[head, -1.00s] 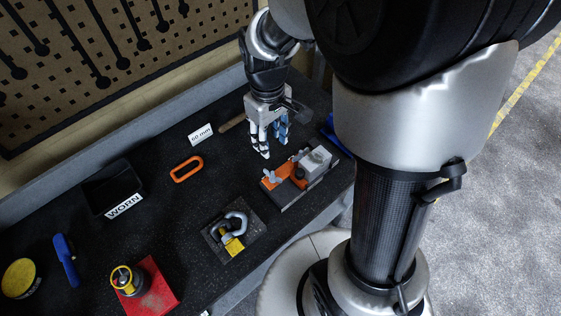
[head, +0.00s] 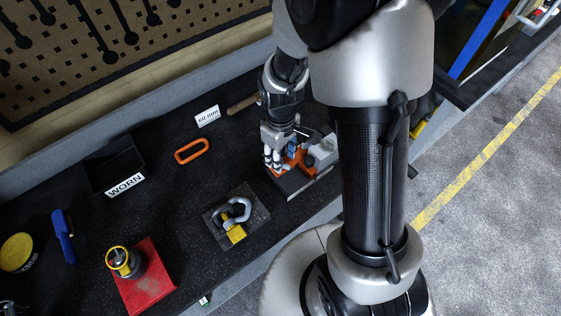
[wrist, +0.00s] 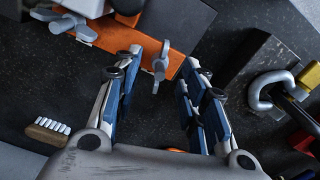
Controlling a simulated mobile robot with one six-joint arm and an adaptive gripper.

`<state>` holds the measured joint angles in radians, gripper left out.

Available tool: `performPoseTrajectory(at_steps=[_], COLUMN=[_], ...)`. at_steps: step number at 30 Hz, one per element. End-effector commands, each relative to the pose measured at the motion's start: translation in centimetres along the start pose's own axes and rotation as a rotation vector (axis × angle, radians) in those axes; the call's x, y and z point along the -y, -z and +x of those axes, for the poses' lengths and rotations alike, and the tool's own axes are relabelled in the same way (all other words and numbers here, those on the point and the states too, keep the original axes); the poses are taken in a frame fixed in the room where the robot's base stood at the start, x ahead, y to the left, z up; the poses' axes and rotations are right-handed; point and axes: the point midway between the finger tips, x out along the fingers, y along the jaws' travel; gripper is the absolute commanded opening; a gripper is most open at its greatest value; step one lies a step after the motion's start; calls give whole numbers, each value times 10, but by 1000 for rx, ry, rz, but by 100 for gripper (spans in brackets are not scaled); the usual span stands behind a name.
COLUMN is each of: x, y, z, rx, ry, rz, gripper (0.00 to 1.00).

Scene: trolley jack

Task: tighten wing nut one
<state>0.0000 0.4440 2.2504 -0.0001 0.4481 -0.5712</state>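An orange clamp plate (wrist: 185,55) lies on a dark block in the wrist view and carries grey wing nuts. One wing nut (wrist: 160,68) is near the plate's end, in the gap between my fingertips. A second wing nut (wrist: 75,24) is further left on the plate. I cannot tell which is number one. My gripper (wrist: 162,58) is open, its blue-padded fingers on either side of the nearer nut, with no clear contact. In the head view my gripper (head: 274,164) is over the orange plate's left part (head: 284,170) and hides that nut.
A plate with a grey shackle and yellow piece (head: 238,212) stands left of the clamp. An orange loop (head: 191,151), a black WORN bin (head: 113,170), a red block (head: 147,283) and a wooden-handled brush (head: 243,105) are also on the bench.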

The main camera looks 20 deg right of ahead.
Motion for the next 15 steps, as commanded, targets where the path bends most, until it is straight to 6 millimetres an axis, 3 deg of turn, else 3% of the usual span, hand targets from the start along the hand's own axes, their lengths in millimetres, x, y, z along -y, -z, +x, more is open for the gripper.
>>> performPoseTrajectory(at_steps=[1,6,15], x=[0,0,0], y=[0,0,0], z=[10,24,27], rx=[2,0,-1], ry=[1,0,0], rz=[0,0,0], gripper=[38,38,38])
